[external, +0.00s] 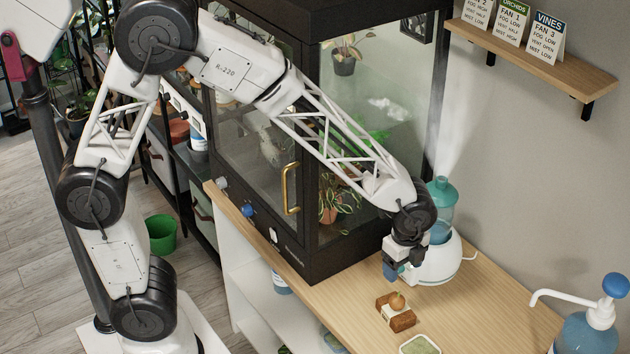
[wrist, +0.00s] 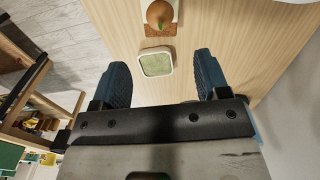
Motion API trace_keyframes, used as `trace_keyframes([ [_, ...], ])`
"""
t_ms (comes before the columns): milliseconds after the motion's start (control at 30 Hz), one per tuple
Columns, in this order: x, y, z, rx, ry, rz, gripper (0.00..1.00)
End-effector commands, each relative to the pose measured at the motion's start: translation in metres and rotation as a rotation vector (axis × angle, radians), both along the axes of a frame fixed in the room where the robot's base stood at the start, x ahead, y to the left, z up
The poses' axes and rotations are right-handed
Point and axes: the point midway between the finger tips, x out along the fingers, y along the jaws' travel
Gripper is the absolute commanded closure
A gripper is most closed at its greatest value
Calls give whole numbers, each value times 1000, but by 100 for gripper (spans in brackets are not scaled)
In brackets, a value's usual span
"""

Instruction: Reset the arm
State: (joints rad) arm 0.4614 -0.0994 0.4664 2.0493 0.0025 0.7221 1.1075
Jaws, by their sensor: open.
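My gripper (wrist: 160,84) is open and empty, with its two blue fingers spread wide in the wrist view. In the external view my gripper (external: 390,272) hangs low over the wooden bench (external: 480,325), in front of the white humidifier (external: 436,262). A brown block with a white band (external: 397,317) lies on the bench below it, with a small onion-like bulb (external: 398,301) on top. The bulb also shows at the top of the wrist view (wrist: 159,15). A small dish with green contents (external: 420,345) sits near the block, and in the wrist view it lies just beyond the fingers (wrist: 156,62).
A black glass plant cabinet (external: 290,240) with a brass handle stands at the bench's left. A pump bottle (external: 590,325) stands at the lower right. A wall shelf (external: 540,55) holds several cards. A green bucket (external: 161,234) is on the floor. Bare bench lies right of the block.

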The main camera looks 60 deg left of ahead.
Motion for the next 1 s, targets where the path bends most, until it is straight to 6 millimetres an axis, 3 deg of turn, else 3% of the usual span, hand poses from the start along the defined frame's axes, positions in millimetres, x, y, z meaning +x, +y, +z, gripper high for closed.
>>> trace_keyframes([
  [567,-9,6,5,5,10,17,31],
  [767,-41,27,21,26,49,78,31],
  [1000,-108,68,45,75,126,203,31],
])
